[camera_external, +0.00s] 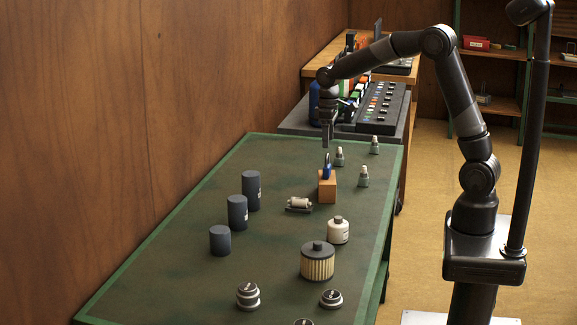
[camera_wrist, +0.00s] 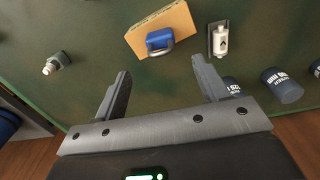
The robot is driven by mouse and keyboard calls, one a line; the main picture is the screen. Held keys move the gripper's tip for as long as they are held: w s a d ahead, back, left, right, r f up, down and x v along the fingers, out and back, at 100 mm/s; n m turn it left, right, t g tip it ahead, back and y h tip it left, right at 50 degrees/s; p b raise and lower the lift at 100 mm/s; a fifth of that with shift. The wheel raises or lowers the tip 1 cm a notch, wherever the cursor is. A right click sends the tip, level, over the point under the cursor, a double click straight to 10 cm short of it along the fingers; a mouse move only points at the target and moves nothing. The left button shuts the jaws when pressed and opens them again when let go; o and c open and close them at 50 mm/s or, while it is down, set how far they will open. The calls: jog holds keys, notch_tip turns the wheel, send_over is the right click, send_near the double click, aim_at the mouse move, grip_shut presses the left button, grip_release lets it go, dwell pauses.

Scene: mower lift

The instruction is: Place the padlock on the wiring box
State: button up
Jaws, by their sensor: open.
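The blue padlock (camera_external: 327,171) with a metal shackle stands on a tan wooden-looking block (camera_external: 327,190) near the middle of the green table. In the wrist view the padlock (camera_wrist: 159,39) lies against the near edge of the block (camera_wrist: 161,24). My gripper (camera_external: 327,146) points down just above the padlock in the external view. Its fingers (camera_wrist: 161,70) are apart and empty, with the padlock ahead of the gap between them. No thing is plainly marked as the wiring box; I cannot tell which it is.
A white cylinder on a grey bracket (camera_external: 299,204) lies left of the block. A crowded grey bench (camera_external: 292,128) adjoins the far end.

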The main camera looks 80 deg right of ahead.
jog(key=shift+r, duration=0.4)
jog(key=s+a+r+t, duration=0.2)
jog(key=s+a+r, duration=0.35)
jog(key=s, duration=0.35)
jog(key=s+a+r+t, duration=0.2)
jog(key=s+a+r, duration=0.4)
jog(key=s, duration=0.4)
jog(key=s+a+f+t, duration=0.1)
jog(key=s+a, duration=0.3)
jog(key=s, duration=0.4)
jog(key=shift+s+a+f+t, duration=0.2)
jog(key=shift+a+f+t, duration=0.1)
jog(key=shift+f, duration=0.35)
